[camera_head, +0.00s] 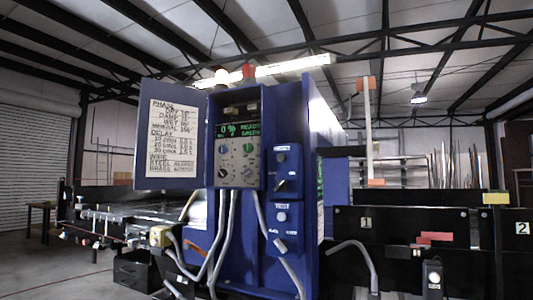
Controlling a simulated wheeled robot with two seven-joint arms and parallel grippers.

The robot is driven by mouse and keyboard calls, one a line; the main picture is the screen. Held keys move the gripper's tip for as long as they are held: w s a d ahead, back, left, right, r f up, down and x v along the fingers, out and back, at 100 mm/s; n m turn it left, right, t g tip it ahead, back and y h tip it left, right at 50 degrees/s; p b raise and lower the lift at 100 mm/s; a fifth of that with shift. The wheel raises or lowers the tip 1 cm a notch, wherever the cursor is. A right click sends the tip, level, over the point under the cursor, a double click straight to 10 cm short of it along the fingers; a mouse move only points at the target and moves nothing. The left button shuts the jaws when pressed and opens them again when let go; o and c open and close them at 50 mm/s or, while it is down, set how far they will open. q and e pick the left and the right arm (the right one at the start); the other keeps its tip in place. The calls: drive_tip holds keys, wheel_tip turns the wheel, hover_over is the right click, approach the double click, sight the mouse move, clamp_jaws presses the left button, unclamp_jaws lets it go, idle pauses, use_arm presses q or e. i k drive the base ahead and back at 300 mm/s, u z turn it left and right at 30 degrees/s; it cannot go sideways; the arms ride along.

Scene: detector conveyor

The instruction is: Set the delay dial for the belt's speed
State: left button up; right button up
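A tall blue detector cabinet (316,170) stands in the middle with its door (173,188) swung open to the left. Inside is a grey control panel (236,184) with several small round dials and a green-lit display (238,130). The display's second line is too small to read surely. I cannot tell which dial is the delay dial or where any dial points. A white card (172,140) on the door carries handwritten lists headed PHASE, DELAY and WIRE; its figures are mostly too small to read. The belt (150,211) runs out to the left. Neither of my grippers shows.
Blue switch boxes (287,222) are on the cabinet front, right of the panel, the lower one labelled TEST. Grey hoses (224,240) hang below the panel. A black conveyor side (400,220) with number plates stands at right. Open floor (60,270) lies at left.

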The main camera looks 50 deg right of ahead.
sight(222, 149)
drive_tip(key=z, duration=0.9)
drive_tip(key=i, duration=0.85)
drive_tip(key=z, duration=0.85)
